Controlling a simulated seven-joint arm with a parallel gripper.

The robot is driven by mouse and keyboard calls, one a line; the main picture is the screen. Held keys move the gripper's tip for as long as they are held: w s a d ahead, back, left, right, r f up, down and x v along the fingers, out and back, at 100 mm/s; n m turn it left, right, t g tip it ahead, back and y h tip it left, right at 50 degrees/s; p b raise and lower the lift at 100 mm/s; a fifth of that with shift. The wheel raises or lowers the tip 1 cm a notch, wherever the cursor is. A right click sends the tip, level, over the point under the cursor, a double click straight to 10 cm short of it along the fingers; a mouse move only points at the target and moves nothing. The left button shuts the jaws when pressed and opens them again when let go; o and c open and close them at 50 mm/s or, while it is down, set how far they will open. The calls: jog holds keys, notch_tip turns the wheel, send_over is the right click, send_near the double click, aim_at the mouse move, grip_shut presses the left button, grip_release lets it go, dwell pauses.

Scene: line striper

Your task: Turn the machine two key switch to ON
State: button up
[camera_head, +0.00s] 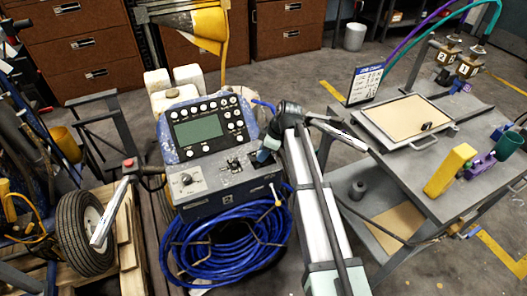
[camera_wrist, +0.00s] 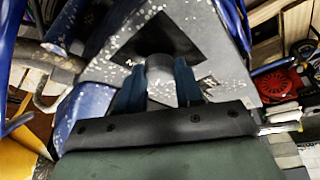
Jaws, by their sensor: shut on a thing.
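The line striper's control panel (camera_head: 208,168) stands in the middle of the head view, with a grey-green screen and several round knobs. A black square plate (camera_wrist: 183,36) sits on the speckled panel in the wrist view. A grey round switch knob (camera_wrist: 160,72) stands on this plate. My gripper (camera_wrist: 159,88) has its two blue fingers on either side of the knob, shut on it. In the head view my gripper (camera_head: 264,155) is at the panel's right side and hides the knob. No ON mark or key is readable.
A coiled blue hose (camera_head: 222,250) hangs below the panel. A light plate with a dark knob (camera_head: 187,180) is at the panel's left. A grey cart (camera_head: 420,190) with a tray, a yellow block and a green cup stands to the right. A wheel (camera_head: 85,233) is at left.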

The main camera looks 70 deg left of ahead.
jog(key=m, duration=0.2)
jog(key=m+t+y, duration=0.1)
jog(key=m, duration=0.2)
jog(key=shift+s+d+m+t, duration=0.2)
jog(key=shift+m+t, duration=0.1)
jog(key=m+t, duration=0.1)
jog(key=m, duration=0.2)
jog(key=m+t, duration=0.1)
jog(key=m, duration=0.2)
jog(key=shift+s+t+y, duration=0.15)
jog(key=shift+t+y, duration=0.15)
jog(key=shift+y, duration=0.1)
jog(key=shift+m, duration=0.3)
jog(key=o, duration=1)
jog(key=shift+o, duration=0.2)
jog(key=v, duration=1.3)
jog(key=shift+r, duration=0.45)
